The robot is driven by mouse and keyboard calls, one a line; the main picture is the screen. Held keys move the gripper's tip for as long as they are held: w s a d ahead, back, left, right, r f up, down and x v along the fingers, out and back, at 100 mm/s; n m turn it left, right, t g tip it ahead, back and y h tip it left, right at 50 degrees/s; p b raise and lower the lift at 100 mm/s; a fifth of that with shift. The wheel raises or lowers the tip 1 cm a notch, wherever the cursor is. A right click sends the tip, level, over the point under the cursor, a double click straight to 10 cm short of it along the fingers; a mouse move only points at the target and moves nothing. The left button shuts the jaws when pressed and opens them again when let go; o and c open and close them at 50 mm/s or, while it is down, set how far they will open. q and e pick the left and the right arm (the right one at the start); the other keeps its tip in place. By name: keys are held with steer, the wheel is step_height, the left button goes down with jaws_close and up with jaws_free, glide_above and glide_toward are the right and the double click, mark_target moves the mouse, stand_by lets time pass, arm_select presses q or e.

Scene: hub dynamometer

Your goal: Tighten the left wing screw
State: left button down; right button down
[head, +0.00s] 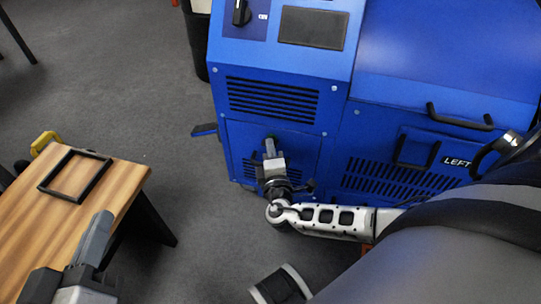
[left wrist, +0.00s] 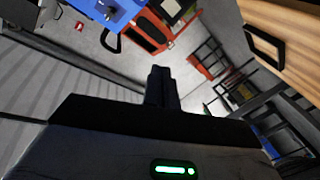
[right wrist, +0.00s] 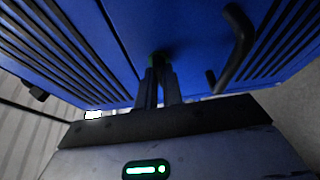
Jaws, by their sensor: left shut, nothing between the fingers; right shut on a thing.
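My right gripper (head: 269,150) reaches up to the lower front panel of the blue machine (head: 300,60). In the right wrist view, its fingers (right wrist: 160,80) are shut on a small dark thing (right wrist: 158,59) at the blue panel, seemingly the wing screw; the fingers hide most of it, so its wings and angle cannot be told. My left gripper (head: 102,222) is by the wooden table, away from the machine. In the left wrist view, its fingers (left wrist: 160,75) are together and empty.
The wooden table (head: 120,180) at the left carries a black frame (head: 75,174) and a yellow object (head: 45,142). A panel labelled LEFT with black handles (head: 460,122) is on the machine's right part. A dark bin (head: 196,45) stands behind. Grey floor between table and machine is clear.

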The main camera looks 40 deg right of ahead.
steer(key=shift+f+m+b, duration=0.1)
steer(key=shift+m+b, duration=0.2)
steer(key=shift+b, duration=0.05)
arm_select(q)
steer(key=shift+w+a+r+m+t+h, duration=0.2)
steer(key=shift+w+r+m+t, duration=0.25)
steer(key=shift+r, duration=0.25)
steer(key=shift+w+a+r+m+t+h, duration=0.2)
steer(key=shift+w+r+m+t, duration=0.25)
steer(key=shift+r, duration=0.2)
arm_select(e)
steer(key=c, duration=1.5)
jaws_free()
steer(key=shift+c, duration=0.2)
arm_select(q)
steer(key=shift+s+d, duration=0.1)
